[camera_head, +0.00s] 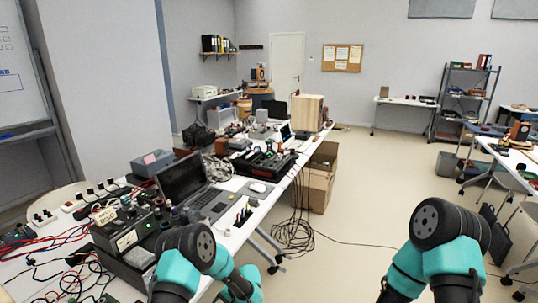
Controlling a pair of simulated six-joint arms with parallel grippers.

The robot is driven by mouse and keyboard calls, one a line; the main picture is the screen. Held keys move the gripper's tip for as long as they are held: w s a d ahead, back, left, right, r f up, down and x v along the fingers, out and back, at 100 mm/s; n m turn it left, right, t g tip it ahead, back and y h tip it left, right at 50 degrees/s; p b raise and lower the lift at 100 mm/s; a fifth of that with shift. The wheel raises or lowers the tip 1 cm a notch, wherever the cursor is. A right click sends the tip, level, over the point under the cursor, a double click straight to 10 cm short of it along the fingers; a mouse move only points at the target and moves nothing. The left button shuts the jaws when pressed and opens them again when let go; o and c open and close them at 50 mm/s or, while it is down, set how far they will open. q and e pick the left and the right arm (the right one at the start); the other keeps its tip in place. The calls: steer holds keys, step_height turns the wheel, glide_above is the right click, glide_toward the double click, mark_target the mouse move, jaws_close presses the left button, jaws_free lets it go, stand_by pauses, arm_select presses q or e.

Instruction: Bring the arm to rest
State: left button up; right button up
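My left arm (178,272), teal and black with a round dark joint, rises from the bottom edge in front of the near workbench. Its lower teal section shows beside it to the right. My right arm (445,262), of the same look, rises at the lower right over the open floor. Both arms are bent, and their far ends are cut off or hidden. Neither gripper shows, so I cannot see whether either holds anything.
A long white workbench (232,213) runs away on the left, with a laptop (186,184), a grey instrument box (125,235) and a black case (262,162). A cardboard box (315,185) and tangled cables (293,234) are on the floor. The middle floor is mostly clear.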

arm_select(q)
steer(key=s+f+n+g+h, duration=0.25)
steer(key=s+h, duration=0.55)
steer(key=s, duration=1)
steer(key=s+a+r+n+t+h, duration=0.1)
steer(key=s+a+r+n+t, duration=0.1)
steer(key=s, duration=0.4)
steer(key=s+a+r+n+t+h, duration=0.1)
steer(key=s+a+r+n+t, duration=0.1)
steer(key=s+a+r, duration=0.1)
steer(key=s+r, duration=0.1)
steer(key=s, duration=0.1)
steer(key=shift+s+a+r+h, duration=0.2)
steer(key=shift+s+h, duration=0.2)
